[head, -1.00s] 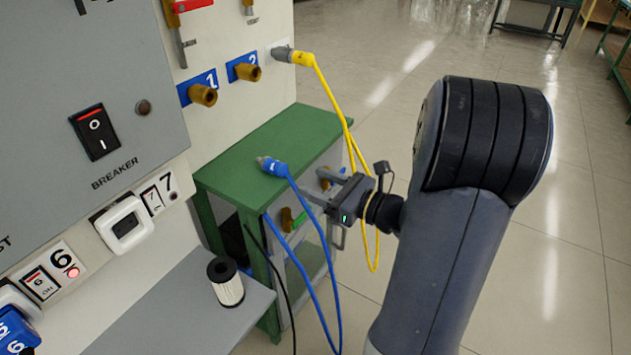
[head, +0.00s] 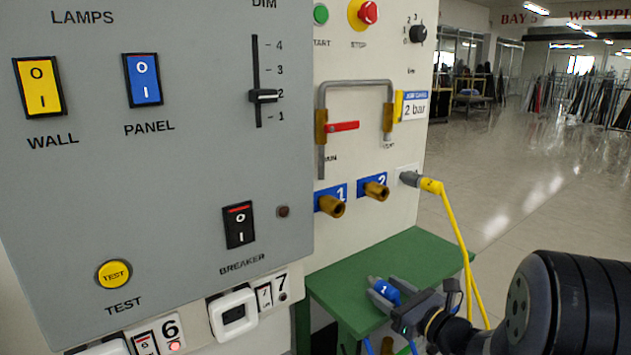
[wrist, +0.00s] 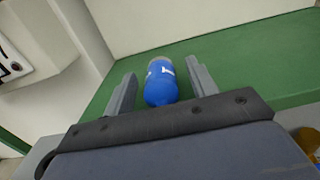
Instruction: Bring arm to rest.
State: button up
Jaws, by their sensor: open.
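My gripper (head: 384,293) is open over the green bench (head: 415,250). In the wrist view its two fingers (wrist: 161,74) stand apart, with the blue plug (wrist: 160,85) seen between them, clear of both. In the head view the blue plug (head: 383,289), on a blue cable, shows at the finger ends. I cannot tell whether it lies at finger height or below. My arm comes in from the lower right of the head view.
A grey panel (head: 180,190) with switches fills the left. Brass ports 1 (head: 332,205) and 2 (head: 376,190) stick out above the bench. A yellow plug (head: 431,186) sits in a socket, its cable hanging close beside my gripper. Open floor (head: 530,200) lies at right.

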jog(key=shift+r+p, duration=0.75)
jog(key=shift+f, duration=0.1)
